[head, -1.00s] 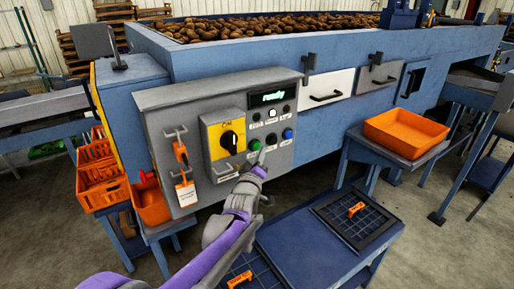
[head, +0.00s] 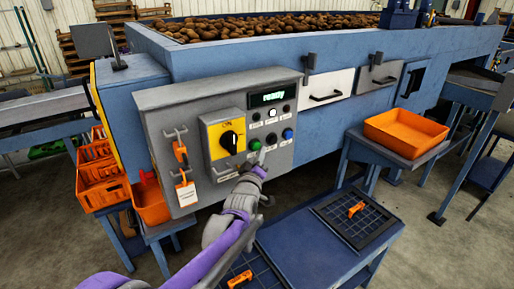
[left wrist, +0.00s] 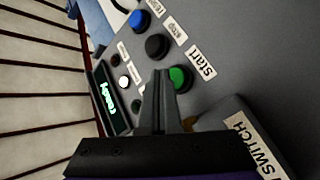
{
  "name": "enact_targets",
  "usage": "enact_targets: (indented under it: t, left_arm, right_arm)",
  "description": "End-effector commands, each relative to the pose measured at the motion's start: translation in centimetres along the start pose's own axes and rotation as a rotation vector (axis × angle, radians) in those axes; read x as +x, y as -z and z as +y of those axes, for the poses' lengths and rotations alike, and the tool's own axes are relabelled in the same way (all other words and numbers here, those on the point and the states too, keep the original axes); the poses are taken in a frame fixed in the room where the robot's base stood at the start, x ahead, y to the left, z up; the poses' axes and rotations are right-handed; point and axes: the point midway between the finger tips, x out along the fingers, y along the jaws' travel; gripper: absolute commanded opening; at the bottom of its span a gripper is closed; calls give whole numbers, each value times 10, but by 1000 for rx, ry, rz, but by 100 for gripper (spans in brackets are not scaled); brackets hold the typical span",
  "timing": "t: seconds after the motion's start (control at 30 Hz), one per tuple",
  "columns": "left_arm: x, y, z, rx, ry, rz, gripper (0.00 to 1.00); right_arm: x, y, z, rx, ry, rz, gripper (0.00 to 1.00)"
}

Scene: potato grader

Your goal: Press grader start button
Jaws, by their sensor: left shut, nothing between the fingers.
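The green start button (head: 254,145) sits on the grey control panel (head: 170,110), right of the yellow switch plate. In the left wrist view the green button (left wrist: 178,78) is beside the label "Start". My left gripper (head: 261,160) is shut and empty, with its tip just below the green button in the head view. In the left wrist view the shut fingers (left wrist: 161,80) overlap the button's edge; I cannot tell whether they touch it. The display (head: 267,97) reads "ready". My right gripper is not in view.
A black button (head: 271,139) and a blue button (head: 288,134) are close to the green one. The yellow plate with a black rotary switch (head: 231,139) is to its left. Hooks with orange tags hang at the panel's left. A table with dark trays (head: 365,215) stands below.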

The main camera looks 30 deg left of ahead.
Motion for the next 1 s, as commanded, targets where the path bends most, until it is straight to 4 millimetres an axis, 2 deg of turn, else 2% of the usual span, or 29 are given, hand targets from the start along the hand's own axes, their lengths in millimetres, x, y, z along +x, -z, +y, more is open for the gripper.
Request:
enact_targets:
  t: [1.0]
  left_arm:
    - [6,5,-5,0,1,0,0]
  right_arm:
    - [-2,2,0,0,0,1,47]
